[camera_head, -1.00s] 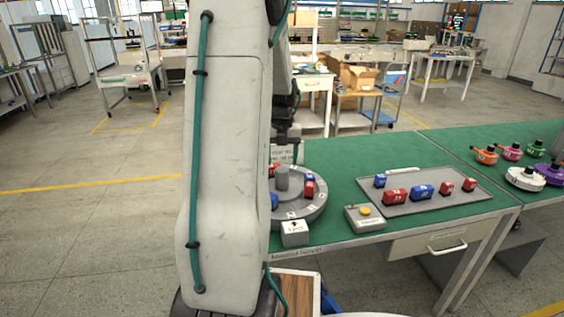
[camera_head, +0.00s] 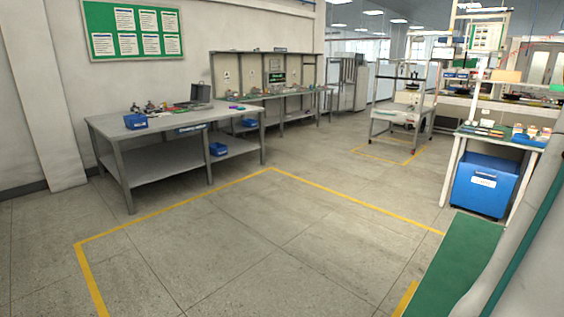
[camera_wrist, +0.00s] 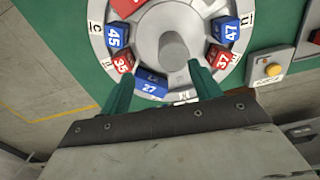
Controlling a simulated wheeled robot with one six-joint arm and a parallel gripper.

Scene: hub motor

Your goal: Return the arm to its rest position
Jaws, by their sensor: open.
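In the head view only part of my arm shows at the right edge; the gripper is out of that view.
A grey box with a yellow button (camera_wrist: 272,69) stands right of the fixture on the green bench top (camera_wrist: 262,24). In the head view a long grey workbench (camera_head: 165,125) stands at the left, a blue bin (camera_head: 485,183) at the right. The floor between is clear.

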